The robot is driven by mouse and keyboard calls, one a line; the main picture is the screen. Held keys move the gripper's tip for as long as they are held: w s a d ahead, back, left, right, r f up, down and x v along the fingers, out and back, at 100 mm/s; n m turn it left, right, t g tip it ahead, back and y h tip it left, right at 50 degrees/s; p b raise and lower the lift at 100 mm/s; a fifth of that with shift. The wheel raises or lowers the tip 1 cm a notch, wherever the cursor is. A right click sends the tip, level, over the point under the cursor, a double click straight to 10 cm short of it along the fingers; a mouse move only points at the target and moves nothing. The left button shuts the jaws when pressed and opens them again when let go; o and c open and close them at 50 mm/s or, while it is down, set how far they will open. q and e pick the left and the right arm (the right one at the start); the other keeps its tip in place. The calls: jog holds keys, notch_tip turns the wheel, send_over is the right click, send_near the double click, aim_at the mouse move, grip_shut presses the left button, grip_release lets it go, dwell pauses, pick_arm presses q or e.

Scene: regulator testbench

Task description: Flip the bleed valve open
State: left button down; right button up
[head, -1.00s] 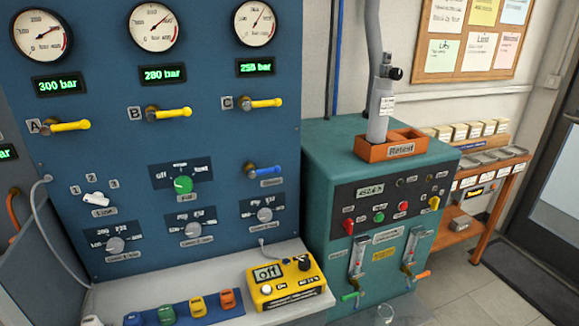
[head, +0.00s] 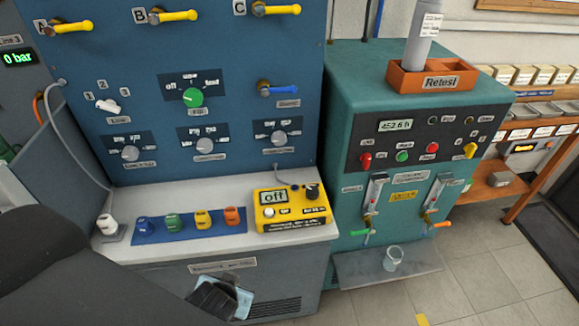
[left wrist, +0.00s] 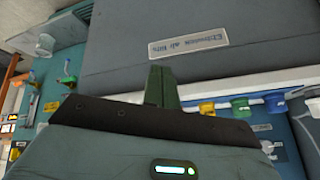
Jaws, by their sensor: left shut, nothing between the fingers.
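The likely bleed valve is the blue lever (head: 278,89) on the blue panel, below the yellow C lever. It lies horizontal, pointing right from its brass hub; the small label under it is too blurred to read surely. My left gripper (head: 215,300) is low in front of the bench's grey front, well below and left of the blue lever. In the left wrist view its fingers (left wrist: 160,85) are together and empty, with the labelled bench front beyond. The blue lever does not show in that view. My right gripper is not in view.
Yellow levers A (head: 68,26), B (head: 165,16) and C (head: 275,10) line the panel top. A yellow meter (head: 290,222) and several coloured items on a blue mat (head: 148,233) occupy the bench top. A teal cabinet (head: 345,110) stands at right, with a glass (head: 393,258) before it.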

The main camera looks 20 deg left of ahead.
pick_arm(q)
jog(key=w+r+n+t+y, duration=0.4)
jog(key=w+r+t, duration=0.2)
jog(key=w+r, duration=1.2)
jog(key=w+d+r+t+y, duration=0.1)
jog(key=w+r+t, duration=0.1)
jog(key=w+r, duration=0.3)
jog(key=w+d+r+n+t+y, duration=0.1)
jog(key=w+r, duration=0.4)
jog(key=r, duration=0.6)
jog(key=shift+d+n+t+y, duration=0.3)
jog(key=shift+d+t+y, duration=0.15)
jog(key=shift+t+y, duration=0.35)
jog(key=shift+r, duration=0.1)
